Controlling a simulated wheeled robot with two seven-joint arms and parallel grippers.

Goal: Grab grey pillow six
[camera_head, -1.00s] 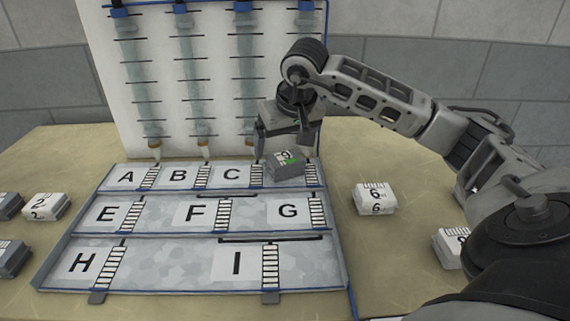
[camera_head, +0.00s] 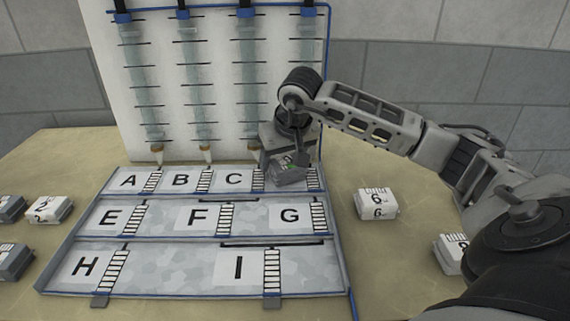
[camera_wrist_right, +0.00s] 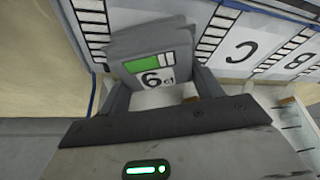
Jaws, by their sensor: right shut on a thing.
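A grey pillow marked 6 with a green patch (camera_head: 288,174) is at the top row of the lettered rack, just right of the letter C. It also shows in the right wrist view (camera_wrist_right: 148,72), label facing the camera. My right gripper (camera_head: 283,160) is over it from behind, its fingers shut on the pillow's sides; the fingers also show in the right wrist view (camera_wrist_right: 165,92). I cannot tell whether the pillow touches the rack. My left gripper is not in view.
The lettered rack (camera_head: 178,275) has several slots, A to I. A white pillow 6 (camera_head: 376,204) lies right of it; another white one (camera_head: 449,254) is partly behind my arm. White and grey pillows (camera_head: 48,210) lie at the left. A white panel with tubes (camera_head: 222,110) stands behind.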

